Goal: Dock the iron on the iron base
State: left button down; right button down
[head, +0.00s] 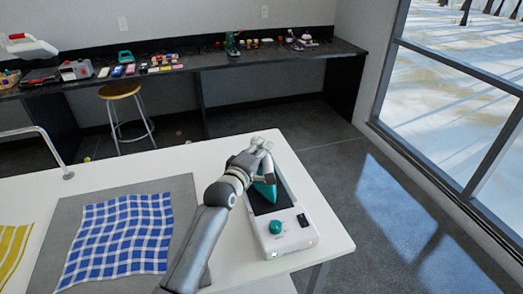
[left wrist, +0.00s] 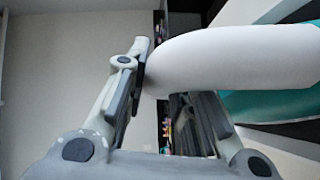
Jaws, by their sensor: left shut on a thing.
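The iron (head: 266,191) has a teal body and sits at or just above the dark plate of the iron base (head: 298,236); I cannot tell whether they touch. The base is white with a teal knob and stands near the right end of the white table. My left gripper (head: 263,151) is shut on the iron's handle and hides much of the iron. In the left wrist view, the white handle (left wrist: 240,57) passes between my fingers, with the teal body (left wrist: 268,103) at the right. My right gripper is not in view.
A blue checked cloth (head: 118,235) lies on a grey mat (head: 186,190), left of my arm. A yellow cloth (head: 14,246) lies at the far left. A metal tap-like tube (head: 50,148) rises from the table's left part. A stool (head: 120,92) and cluttered counter (head: 215,62) stand behind.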

pick_arm(q)
jog(key=shift+f+b, duration=0.35)
jog(key=shift+b, duration=0.05)
dwell(0.4)
jog(key=c, duration=1.5)
grip_release()
jog(key=shift+s+f, duration=0.1)
jog(key=shift+f, duration=0.3)
jog(key=shift+s+a+r+p, duration=0.15)
jog(key=shift+s+p, duration=0.1)
jog(key=shift+p, duration=0.25)
jog(key=shift+r+p+v, duration=0.2)
jog(key=shift+p+v, duration=0.7)
jog(key=shift+v, duration=0.2)
jog(key=p+v, duration=0.5)
jog(key=v, duration=0.3)
jog(key=shift+s+f, duration=0.1)
jog(key=shift+f, duration=0.05)
